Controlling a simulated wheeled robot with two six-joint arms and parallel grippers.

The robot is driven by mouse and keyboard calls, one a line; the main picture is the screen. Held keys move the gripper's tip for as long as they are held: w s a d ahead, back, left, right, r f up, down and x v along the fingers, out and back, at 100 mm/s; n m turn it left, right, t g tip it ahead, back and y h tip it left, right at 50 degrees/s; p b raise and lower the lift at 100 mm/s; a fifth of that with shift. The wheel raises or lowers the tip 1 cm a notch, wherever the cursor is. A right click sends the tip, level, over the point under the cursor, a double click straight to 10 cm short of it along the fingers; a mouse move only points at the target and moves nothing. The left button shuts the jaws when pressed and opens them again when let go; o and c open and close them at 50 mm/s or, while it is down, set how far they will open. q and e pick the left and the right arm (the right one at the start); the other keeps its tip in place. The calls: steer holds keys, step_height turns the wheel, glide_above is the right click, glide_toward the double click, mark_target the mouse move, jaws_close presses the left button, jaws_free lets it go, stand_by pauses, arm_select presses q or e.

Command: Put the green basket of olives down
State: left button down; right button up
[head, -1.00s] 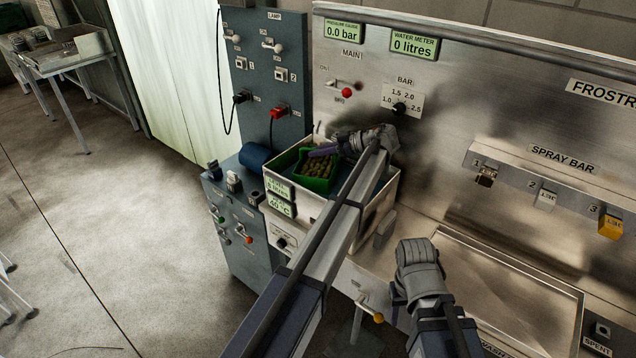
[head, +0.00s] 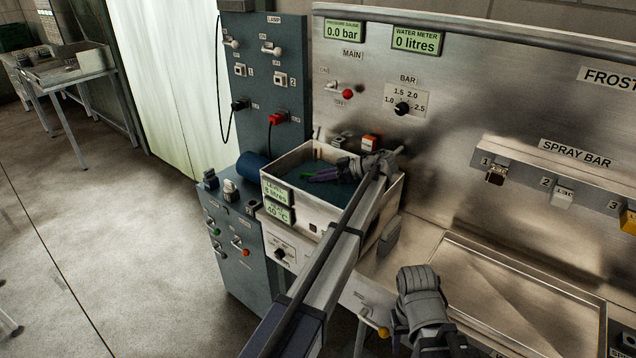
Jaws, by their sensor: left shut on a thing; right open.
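The green basket of olives is almost wholly hidden in the dark blue liquid of the pale square tank (head: 290,206); only a thin bit of green rim (head: 309,172) shows. The olives are out of sight.
The tank's front carries displays for litres and 40 °C. A switch box (head: 238,240) stands to its left, with a blue cylinder (head: 252,166) behind. A shallow steel tray (head: 500,290) lies right. The spray bar (head: 550,180) juts from the steel panel.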

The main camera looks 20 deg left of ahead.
arm_select(q)
steer(key=c, duration=0.9)
jaws_free()
steer(key=shift+r, duration=0.15)
steer(key=p+v, duration=0.3)
steer(key=v, duration=0.4)
steer(key=shift+s+d, duration=0.1)
steer(key=shift+d, duration=0.1)
